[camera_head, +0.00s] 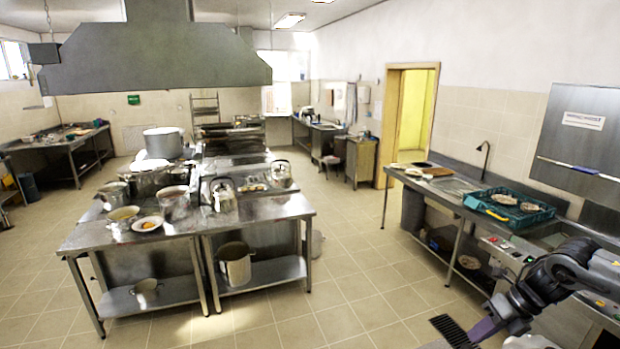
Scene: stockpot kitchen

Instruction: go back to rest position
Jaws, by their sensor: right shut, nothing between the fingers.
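My right gripper (462,332) is low in the head view, right of centre, at the picture's bottom edge. Its dark ridged part shows over the tiled floor, and the rest is partly cut off by the frame. It is shut and holds nothing. My right arm, black and grey, comes in from the lower right, in front of the right-hand counter. My left gripper is not in view.
A steel island table (190,228) with pots, kettles and a plate stands at left centre under a hood (150,60). A counter with a green crate (508,206) runs along the right wall. The tiled floor (345,270) between them is clear.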

